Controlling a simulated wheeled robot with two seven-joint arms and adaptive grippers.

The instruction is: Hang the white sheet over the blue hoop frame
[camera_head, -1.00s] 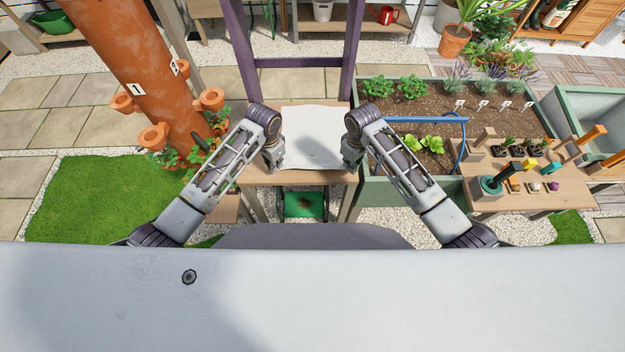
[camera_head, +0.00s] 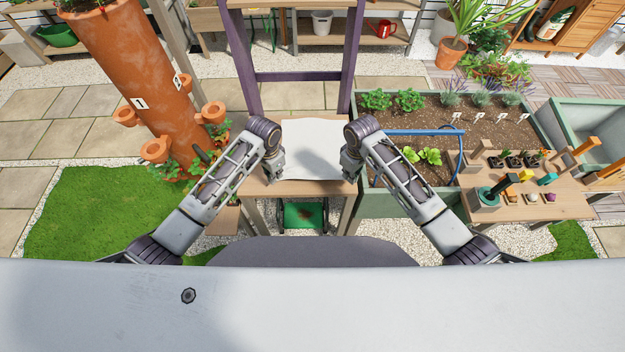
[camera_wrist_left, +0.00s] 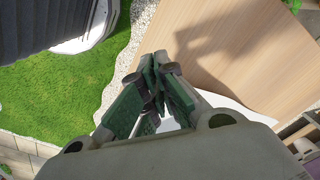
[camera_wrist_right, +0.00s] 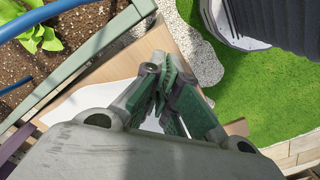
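The white sheet (camera_head: 312,150) lies spread flat on the small wooden table (camera_head: 300,188). My left gripper (camera_head: 274,178) is at its near left corner, and my right gripper (camera_head: 349,177) is at its near right corner. In the left wrist view the fingers (camera_wrist_left: 158,62) are closed together, with the sheet (camera_wrist_left: 232,103) running in behind them. In the right wrist view the fingers (camera_wrist_right: 160,72) are also closed, with the sheet (camera_wrist_right: 75,102) behind. The pinched corners are hidden by the fingers. The blue hoop frame (camera_head: 425,132) stands over the planter bed right of the table.
The green planter (camera_head: 405,203) holds soil, seedlings and white labels. A tool table (camera_head: 545,208) stands at its right. A terracotta tower planter (camera_head: 140,80) stands at the left. A dark purple upright frame (camera_head: 300,77) rises behind the sheet's table. Grass lies at the lower left.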

